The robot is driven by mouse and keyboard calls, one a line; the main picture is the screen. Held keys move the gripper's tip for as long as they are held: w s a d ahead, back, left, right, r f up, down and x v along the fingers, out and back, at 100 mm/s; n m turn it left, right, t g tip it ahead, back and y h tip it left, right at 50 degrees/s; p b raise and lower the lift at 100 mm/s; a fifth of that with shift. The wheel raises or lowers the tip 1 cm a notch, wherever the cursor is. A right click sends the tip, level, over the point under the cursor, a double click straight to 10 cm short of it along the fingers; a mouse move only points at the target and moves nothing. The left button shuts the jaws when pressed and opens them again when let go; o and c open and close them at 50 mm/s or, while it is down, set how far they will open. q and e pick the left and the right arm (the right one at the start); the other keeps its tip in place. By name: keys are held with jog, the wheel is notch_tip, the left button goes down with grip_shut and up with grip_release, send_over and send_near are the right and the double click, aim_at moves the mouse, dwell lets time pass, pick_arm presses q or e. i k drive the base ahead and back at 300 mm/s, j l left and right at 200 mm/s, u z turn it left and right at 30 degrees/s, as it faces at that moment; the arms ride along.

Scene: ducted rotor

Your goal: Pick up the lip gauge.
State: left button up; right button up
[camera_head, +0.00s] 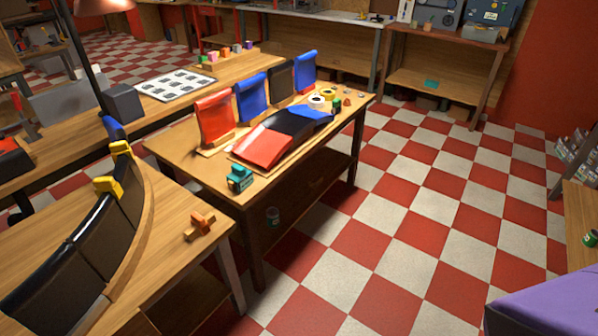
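No arm or gripper of mine shows in the head view. I cannot tell for sure which thing is the lip gauge. Small candidates are an orange-brown block-like piece (200,226) lying on the near left bench and a teal piece (239,178) at the front corner of the middle bench. A small green piece (336,105) and an orange piece (347,101) sit near that bench's right end, too small to make out. Nothing touches the orange-brown or teal piece except the bench under it.
The middle bench (174,149) carries upright red and blue panels (213,116) and a curved red, black and blue section (264,146). A curved dark duct section (105,240) with yellow clamps (108,185) stands on the near left bench. The checkered floor (440,205) at right is clear.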

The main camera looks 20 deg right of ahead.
aim_at(242, 178)
jog(key=z, duration=0.15)
jog(key=u, duration=1.2)
jog(key=i+l+u, duration=0.1)
jog(key=l, duration=0.45)
jog(key=i+l+u, duration=0.1)
jog(key=l, duration=0.4)
jog(key=i+l+u, duration=0.15)
jog(key=l, duration=0.4)
jog(key=i+l+u, duration=0.1)
jog(key=l, duration=0.5)
jog(key=i, duration=0.05)
